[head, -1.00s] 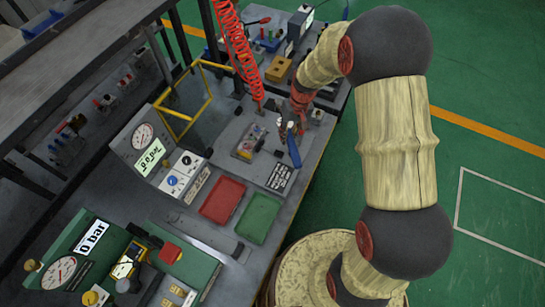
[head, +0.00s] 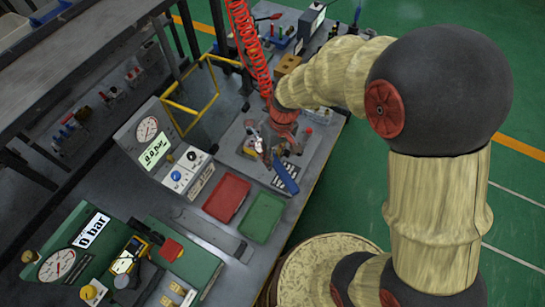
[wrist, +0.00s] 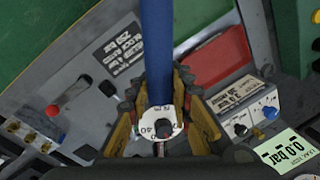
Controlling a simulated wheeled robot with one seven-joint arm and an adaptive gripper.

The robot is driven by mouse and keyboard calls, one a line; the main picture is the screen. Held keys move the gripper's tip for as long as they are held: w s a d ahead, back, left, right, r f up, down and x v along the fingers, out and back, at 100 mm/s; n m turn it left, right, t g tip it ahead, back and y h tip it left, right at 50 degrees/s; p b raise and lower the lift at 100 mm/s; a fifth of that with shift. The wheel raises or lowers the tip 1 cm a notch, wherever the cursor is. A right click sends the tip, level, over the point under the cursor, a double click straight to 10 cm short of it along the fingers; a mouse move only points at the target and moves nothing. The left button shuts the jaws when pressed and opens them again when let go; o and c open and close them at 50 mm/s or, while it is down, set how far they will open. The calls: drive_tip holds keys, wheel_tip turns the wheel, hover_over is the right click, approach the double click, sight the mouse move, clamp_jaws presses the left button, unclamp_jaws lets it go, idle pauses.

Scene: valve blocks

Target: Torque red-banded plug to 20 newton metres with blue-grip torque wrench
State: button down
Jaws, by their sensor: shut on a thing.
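The torque wrench has a blue grip (head: 285,175), which points toward the front of the bench in the head view. In the wrist view its blue shaft (wrist: 157,50) runs up from between my fingers, with a white numbered dial (wrist: 163,126) at its lower end. My gripper (wrist: 163,118) is shut on the wrench, with yellow-and-black fingers on both sides of it. In the head view my gripper (head: 272,143) is over the bench by a small valve block (head: 251,146), partly hidden by my arm. I cannot make out the red-banded plug or whether the wrench touches it.
A red tray (head: 227,197) and a green tray (head: 262,217) lie in front of the wrench. A gauge console (head: 160,150) reading 0.0 bar stands left. A red coiled hose (head: 246,45) hangs behind my gripper. A red-handled part (wrist: 68,97) sits left in the wrist view.

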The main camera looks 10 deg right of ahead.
drive_tip(key=shift+f+b, duration=1.55)
drive_tip(key=shift+f, duration=0.85)
drive_tip(key=shift+f+b, duration=0.7)
drive_tip(key=shift+f, duration=0.6)
idle(0.3)
drive_tip(key=shift+s+a+m+p, duration=0.2)
drive_tip(key=shift+a+m+p, duration=0.05)
drive_tip(key=shift+a+m, duration=0.25)
drive_tip(key=shift+s+a+m+p, duration=0.15)
drive_tip(key=shift+a+m+p, duration=0.1)
drive_tip(key=shift+a+m, duration=0.2)
drive_tip(key=shift+a, duration=0.3)
drive_tip(key=shift+s+a+m+t+p, duration=0.15)
drive_tip(key=shift+a+m+t+p, duration=0.15)
drive_tip(key=shift+a+m+p, duration=0.55)
drive_tip(key=shift+a, duration=0.3)
